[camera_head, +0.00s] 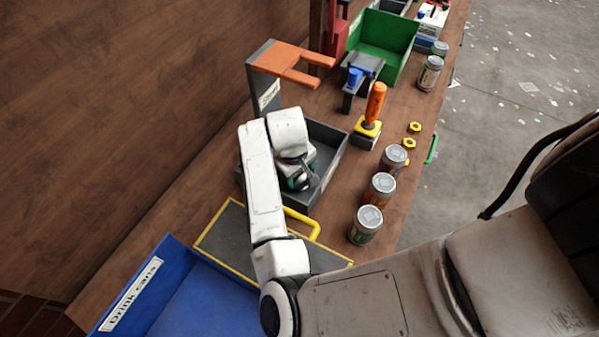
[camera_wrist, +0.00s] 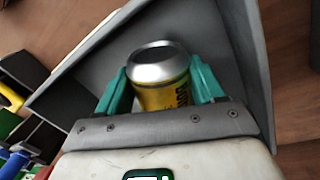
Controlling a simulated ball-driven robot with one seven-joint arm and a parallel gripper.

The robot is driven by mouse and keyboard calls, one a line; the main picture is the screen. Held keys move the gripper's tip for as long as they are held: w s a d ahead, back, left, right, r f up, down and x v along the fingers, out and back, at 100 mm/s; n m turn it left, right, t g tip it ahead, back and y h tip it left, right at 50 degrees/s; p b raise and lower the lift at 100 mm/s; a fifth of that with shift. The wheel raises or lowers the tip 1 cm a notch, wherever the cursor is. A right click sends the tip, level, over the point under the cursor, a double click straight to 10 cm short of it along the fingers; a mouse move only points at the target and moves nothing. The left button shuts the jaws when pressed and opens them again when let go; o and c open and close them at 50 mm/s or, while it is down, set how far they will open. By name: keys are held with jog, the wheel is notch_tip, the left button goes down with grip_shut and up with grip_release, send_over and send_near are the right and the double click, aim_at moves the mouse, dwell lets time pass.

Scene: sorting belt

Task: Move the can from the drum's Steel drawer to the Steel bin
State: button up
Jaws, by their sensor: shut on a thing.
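A can (camera_wrist: 163,88) with a silver top and yellow body stands between the teal fingers of my gripper (camera_wrist: 160,84) in the wrist view. The fingers are shut on its sides. Grey walls of an open box (camera_wrist: 255,45) surround the can and fingers. In the head view my gripper (camera_head: 301,181) is low inside this grey box (camera_head: 338,158), and my wrist hides the can. I cannot read a Steel label, so I cannot tell whether this box is the drawer or the bin.
A blue Drink cans bin (camera_head: 165,288) is at lower left, beside a yellow-edged grey panel (camera_head: 222,240) with a yellow handle. Several cans (camera_head: 366,224) stand along the right edge. An orange-handled tool (camera_head: 375,104), an orange fork-shaped piece (camera_head: 283,58) and a green bin (camera_head: 392,34) are farther back.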

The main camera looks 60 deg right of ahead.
jog(key=shift+f, duration=0.4)
jog(key=o, duration=1)
notch_tip(320, 180, up, 13)
jog(key=a, duration=0.1)
jog(key=shift+w+a, duration=0.3)
jog(key=shift+s, duration=0.1)
